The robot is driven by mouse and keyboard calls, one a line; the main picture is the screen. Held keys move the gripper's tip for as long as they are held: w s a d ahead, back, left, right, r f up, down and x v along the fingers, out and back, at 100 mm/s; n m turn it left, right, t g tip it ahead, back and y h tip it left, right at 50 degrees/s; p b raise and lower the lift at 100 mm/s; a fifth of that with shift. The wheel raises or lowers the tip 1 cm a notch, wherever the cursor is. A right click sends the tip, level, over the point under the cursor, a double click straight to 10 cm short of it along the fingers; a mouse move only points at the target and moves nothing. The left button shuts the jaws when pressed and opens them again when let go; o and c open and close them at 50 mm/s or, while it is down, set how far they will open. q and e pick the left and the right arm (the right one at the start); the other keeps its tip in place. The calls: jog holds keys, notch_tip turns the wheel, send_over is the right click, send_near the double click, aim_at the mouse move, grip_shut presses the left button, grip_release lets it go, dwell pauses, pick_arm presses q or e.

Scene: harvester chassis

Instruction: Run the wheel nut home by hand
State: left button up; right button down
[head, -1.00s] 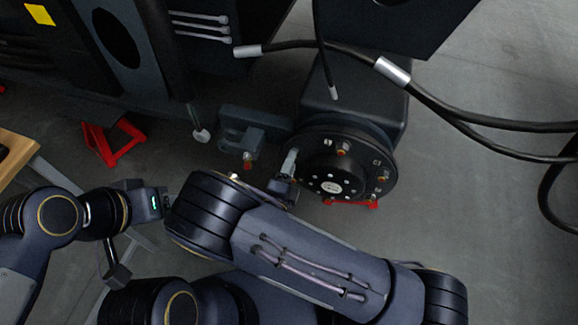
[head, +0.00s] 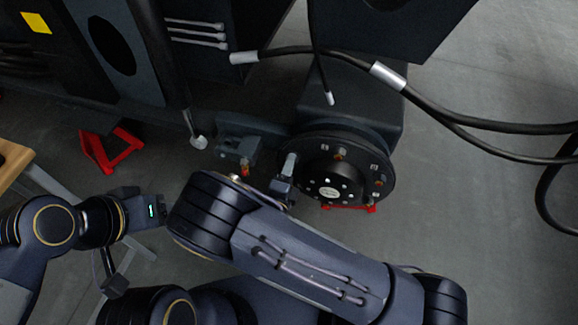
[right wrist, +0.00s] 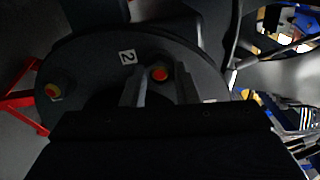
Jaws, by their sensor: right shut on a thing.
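The round black wheel hub (head: 358,193) faces me in the head view, with several orange-tipped studs or nuts around its face. My right gripper (head: 287,170) is at the hub's left edge. In the right wrist view my right gripper's fingers (right wrist: 161,90) stand on either side of a wheel nut (right wrist: 160,73) with a red and yellow centre, beside the "2" label, and are shut on it. Its seating depth cannot be judged. Another nut (right wrist: 53,90) shows at the left of the hub. My left gripper (head: 160,210) is at the left, its fingers not clear.
A grey bracket (head: 238,140) with an orange-tipped fitting sits left of the hub. Thick black hoses (head: 460,118) cross at the right. Red stands (head: 112,150) are on the floor. A wooden table edge (head: 12,162) is at far left.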

jog(key=m+b, duration=1.7)
jog(key=m, duration=0.7)
jog(key=shift+w, duration=0.15)
jog(key=c, duration=1.1)
grip_release()
jog(key=shift+c, duration=0.9)
jog(key=shift+v, duration=1.1)
